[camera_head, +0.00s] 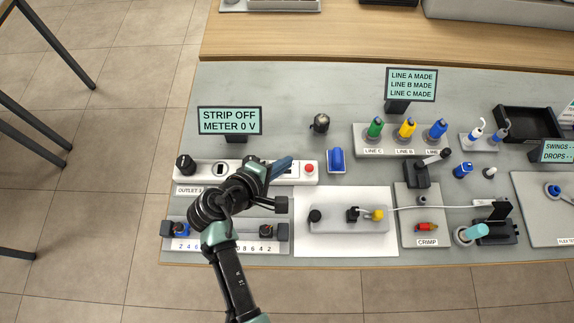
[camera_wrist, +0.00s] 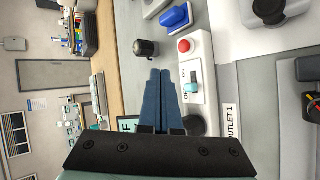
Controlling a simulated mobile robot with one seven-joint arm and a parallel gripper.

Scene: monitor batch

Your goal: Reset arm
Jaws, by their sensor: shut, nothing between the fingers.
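My gripper (camera_head: 282,166) is over the left part of the bench in the head view, above the white outlet strip (camera_head: 305,179). Its blue fingers are shut together with nothing between them, as the wrist view also shows (camera_wrist: 160,88). My arm reaches up from the bottom of the head view and hides part of the strip and the ruled fixture (camera_head: 205,247) in front of it.
The sign (camera_head: 230,121) reads "STRIP OFF METER 0 V". A second sign (camera_head: 411,84) reads lines A, B and C made. A dark domed knob (camera_head: 321,123) and a blue block (camera_head: 336,159) stand near the gripper. The crimp board (camera_head: 427,229) lies right. Bare bench (camera_head: 270,80) lies behind.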

